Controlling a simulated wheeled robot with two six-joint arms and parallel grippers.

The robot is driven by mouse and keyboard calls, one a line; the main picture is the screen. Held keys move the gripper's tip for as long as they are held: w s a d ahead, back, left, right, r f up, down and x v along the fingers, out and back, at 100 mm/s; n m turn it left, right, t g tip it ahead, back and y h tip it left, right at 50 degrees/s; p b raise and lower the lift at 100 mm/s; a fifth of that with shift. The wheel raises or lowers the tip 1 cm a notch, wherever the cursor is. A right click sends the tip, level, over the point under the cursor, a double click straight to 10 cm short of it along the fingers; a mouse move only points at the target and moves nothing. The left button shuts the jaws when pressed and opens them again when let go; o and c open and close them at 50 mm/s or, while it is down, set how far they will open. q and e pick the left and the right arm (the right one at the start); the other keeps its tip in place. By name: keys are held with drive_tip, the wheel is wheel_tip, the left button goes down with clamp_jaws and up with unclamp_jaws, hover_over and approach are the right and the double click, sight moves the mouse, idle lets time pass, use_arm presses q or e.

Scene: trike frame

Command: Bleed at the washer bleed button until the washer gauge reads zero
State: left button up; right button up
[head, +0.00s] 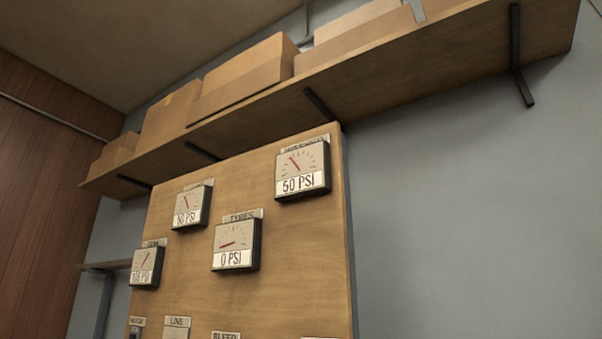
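A wooden panel (290,270) carries several square gauges. The top right gauge (303,183) reads 50 PSI, and its label is too blurred to read surely. The gauge labelled TYRES (236,245) reads 0 PSI. A gauge (192,207) up and left of it has a partly unclear PSI number, and its label is unreadable. Which one is the washer gauge I cannot tell. A plate labelled BLEED (226,335) is cut off by the bottom edge, and no bleed button shows clearly. Neither gripper is in view.
Another gauge (146,266) hangs at the panel's left edge. A plate labelled LINE (177,322) is below. A wooden shelf (420,75) on black brackets holds cardboard boxes (240,75) above the panel. Bare grey wall (470,220) is on the right.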

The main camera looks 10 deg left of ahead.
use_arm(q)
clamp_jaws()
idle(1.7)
